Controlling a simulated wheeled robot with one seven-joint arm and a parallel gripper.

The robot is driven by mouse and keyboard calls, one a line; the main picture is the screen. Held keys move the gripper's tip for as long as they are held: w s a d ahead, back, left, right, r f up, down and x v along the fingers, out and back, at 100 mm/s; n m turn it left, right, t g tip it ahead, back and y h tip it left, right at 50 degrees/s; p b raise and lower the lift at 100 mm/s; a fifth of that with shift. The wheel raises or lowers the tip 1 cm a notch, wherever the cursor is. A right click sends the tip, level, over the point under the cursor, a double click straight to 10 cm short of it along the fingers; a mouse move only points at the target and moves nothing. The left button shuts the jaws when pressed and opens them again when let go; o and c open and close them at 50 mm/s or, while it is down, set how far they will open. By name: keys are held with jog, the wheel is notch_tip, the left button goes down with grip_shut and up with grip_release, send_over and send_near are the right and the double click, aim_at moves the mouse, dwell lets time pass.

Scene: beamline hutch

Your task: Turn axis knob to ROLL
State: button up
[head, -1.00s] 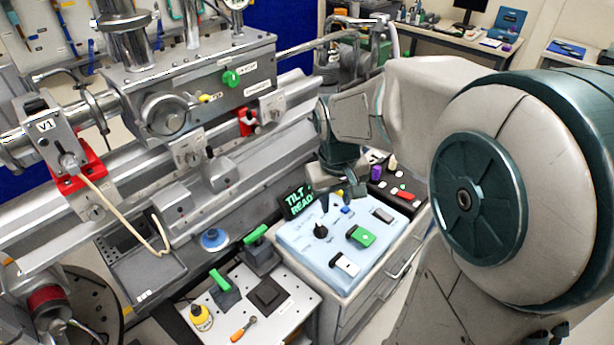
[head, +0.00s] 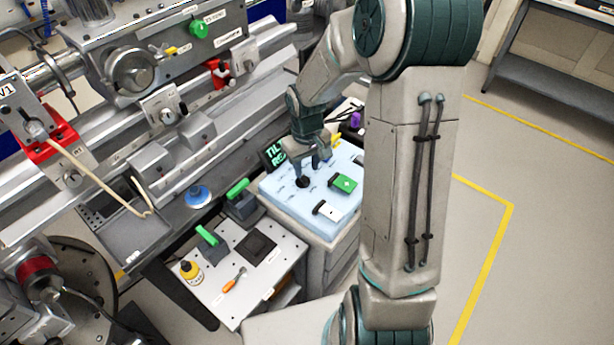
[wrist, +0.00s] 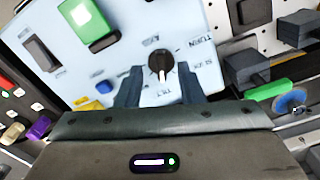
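The axis knob (head: 303,181) is a small black dial on the pale blue control panel (head: 281,193). In the wrist view the knob (wrist: 160,66) has a white mark pointing toward the label TILT. Other labels stand around it, upside down and hard to read. My gripper (head: 313,164) hangs over the panel close to the knob. In the wrist view its fingers (wrist: 160,86) are apart, with the knob appearing in the gap and no finger clearly touching it. A dark display (head: 274,154) behind the panel shows green text starting with TILT.
A green switch (head: 345,183) and a black-and-white switch (head: 327,210) stand near the knob. A blue button (wrist: 104,88) is close to one finger. Green-handled levers (head: 238,190) stand left of the panel, beside the metal rail assembly. Open floor (head: 540,230) lies to the right.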

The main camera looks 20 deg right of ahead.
aim_at(307, 182)
jog(key=shift+f, duration=2.65)
grip_shut()
